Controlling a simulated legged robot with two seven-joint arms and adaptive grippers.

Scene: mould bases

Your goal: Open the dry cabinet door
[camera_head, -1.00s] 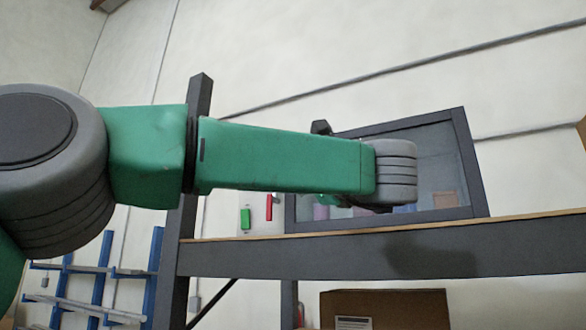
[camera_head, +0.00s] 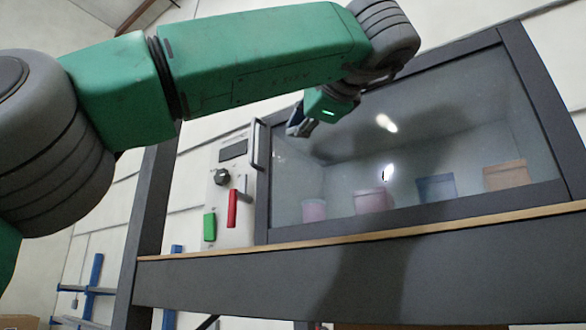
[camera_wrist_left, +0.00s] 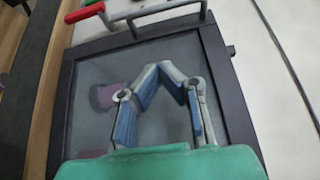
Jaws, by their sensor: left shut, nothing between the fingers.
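The dry cabinet (camera_head: 530,95) has a glass door (camera_head: 440,150) in a dark frame, and the door looks closed. A dark bar handle (camera_head: 259,145) stands at the door's left edge. My left gripper (camera_head: 298,128) is in front of the glass, just right of the handle and apart from it. In the left wrist view, the gripper's blue-padded fingers (camera_wrist_left: 166,72) meet at the tips in front of the glass (camera_wrist_left: 100,75), with nothing between them. The handle (camera_wrist_left: 165,14) lies beyond the fingertips at the top of that view. My right gripper is out of view.
Left of the door is a pale panel (camera_head: 220,185) with a black knob, a red lever (camera_head: 232,208) and a green piece (camera_head: 210,227). Several coloured containers stand behind the glass. The cabinet rests on a shelf with a wooden edge (camera_head: 350,235). Blue racking stands lower left.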

